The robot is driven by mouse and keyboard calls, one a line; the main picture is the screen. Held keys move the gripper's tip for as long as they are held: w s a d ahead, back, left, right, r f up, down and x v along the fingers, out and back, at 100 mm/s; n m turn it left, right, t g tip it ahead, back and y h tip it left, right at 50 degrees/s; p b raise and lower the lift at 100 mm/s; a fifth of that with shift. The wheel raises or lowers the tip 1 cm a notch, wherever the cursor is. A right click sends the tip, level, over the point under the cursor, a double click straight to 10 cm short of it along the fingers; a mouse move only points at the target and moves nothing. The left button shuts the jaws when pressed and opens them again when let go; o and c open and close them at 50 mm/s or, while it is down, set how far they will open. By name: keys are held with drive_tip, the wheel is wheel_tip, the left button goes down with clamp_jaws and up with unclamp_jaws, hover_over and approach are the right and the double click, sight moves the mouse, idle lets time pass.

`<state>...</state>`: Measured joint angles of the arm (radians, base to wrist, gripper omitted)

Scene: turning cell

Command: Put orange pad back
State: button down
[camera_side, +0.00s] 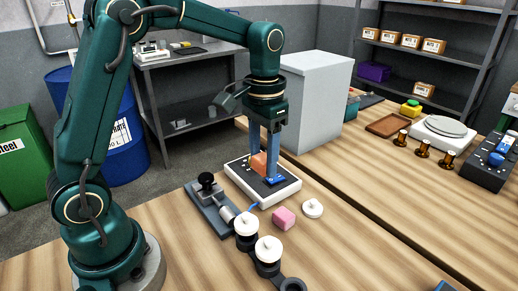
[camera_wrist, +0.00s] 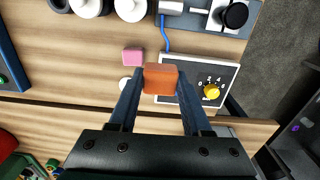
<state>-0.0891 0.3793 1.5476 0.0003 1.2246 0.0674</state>
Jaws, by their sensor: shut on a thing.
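The orange pad (camera_side: 259,162) is a small block between my gripper's two blue-grey fingers. My gripper (camera_side: 264,160) is shut on it and points down over the white-rimmed box with a dark top (camera_side: 233,166). In the wrist view the orange pad (camera_wrist: 160,79) sits between the fingertips (camera_wrist: 160,82) and overlaps the left edge of the dark panel (camera_wrist: 190,73). I cannot tell whether the pad touches the box. A pink block (camera_side: 284,218) lies on the table beside the box; it also shows in the wrist view (camera_wrist: 132,56).
A white disc (camera_side: 312,208) lies near the pink block. A grey fixture with a black knob (camera_side: 207,180) and white-topped round parts (camera_side: 268,249) stand close by. The box's panel carries a yellow dial (camera_wrist: 211,91). A tall white-grey cabinet (camera_side: 315,98) stands behind my gripper.

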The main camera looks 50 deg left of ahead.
hover_over(306, 246)
wheel_tip(306, 246, down, 7)
drive_tip(key=shift+f, duration=2.2)
drive_tip(key=shift+f, duration=0.15)
drive_tip(key=shift+c, duration=1.7)
unclamp_jaws()
